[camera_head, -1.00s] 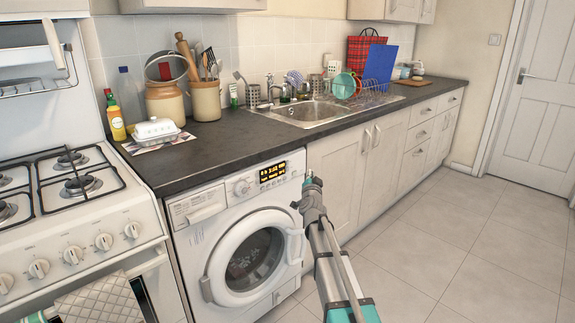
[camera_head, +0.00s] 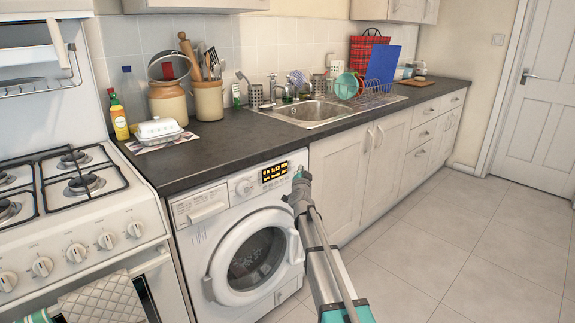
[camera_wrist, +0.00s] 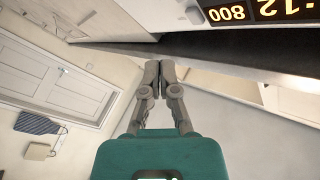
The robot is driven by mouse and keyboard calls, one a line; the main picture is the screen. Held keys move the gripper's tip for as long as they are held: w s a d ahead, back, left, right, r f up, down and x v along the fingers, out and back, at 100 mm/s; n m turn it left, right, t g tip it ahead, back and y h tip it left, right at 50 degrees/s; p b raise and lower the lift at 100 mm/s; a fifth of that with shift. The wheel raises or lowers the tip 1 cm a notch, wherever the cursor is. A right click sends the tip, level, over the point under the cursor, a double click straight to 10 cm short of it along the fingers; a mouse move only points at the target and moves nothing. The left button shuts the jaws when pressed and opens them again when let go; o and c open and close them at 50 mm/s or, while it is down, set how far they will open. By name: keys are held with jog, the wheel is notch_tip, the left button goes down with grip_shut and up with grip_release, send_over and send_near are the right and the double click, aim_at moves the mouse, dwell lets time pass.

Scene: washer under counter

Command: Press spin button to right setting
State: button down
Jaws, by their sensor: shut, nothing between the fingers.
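The washer (camera_head: 205,232) stands under the dark counter with its round door (camera_head: 257,258) closed. Its display (camera_head: 274,172) is lit with yellow characters, and a round dial (camera_head: 244,188) is left of it. The display also shows, upside down, at the top right of the wrist view (camera_wrist: 265,10). A small oval button (camera_wrist: 194,15) is beside it there. My gripper (camera_head: 302,174) is at the right edge of the washer's panel, just right of the display. In the wrist view its fingers (camera_wrist: 159,66) are closed together and empty. Contact with the panel cannot be told.
A gas stove (camera_head: 75,200) stands left of the washer. Cabinets (camera_head: 345,180) run to its right under the counter (camera_head: 225,145), which holds jars and a sink (camera_head: 312,110). The tiled floor (camera_head: 430,250) is clear. A white door (camera_head: 540,110) is at the far right.

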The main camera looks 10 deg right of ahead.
aim_at(293, 161)
jog(key=shift+w+a, duration=0.5)
jog(key=shift+w, duration=0.15)
jog(key=shift+w+a, duration=0.45)
jog(key=shift+w, duration=0.2)
jog(key=shift+w+a, duration=0.45)
jog(key=shift+w, duration=0.25)
dwell(1.7)
jog(key=shift+s+d, duration=0.1)
jog(key=shift+s, duration=0.05)
jog(key=shift+s+d, duration=0.35)
jog(key=shift+s, duration=0.15)
jog(key=shift+s+d, duration=0.1)
dwell(0.5)
jog(key=shift+s+d, duration=0.7)
jog(key=shift+s, duration=0.25)
jog(key=shift+s+d, duration=0.65)
jog(key=shift+s, duration=0.3)
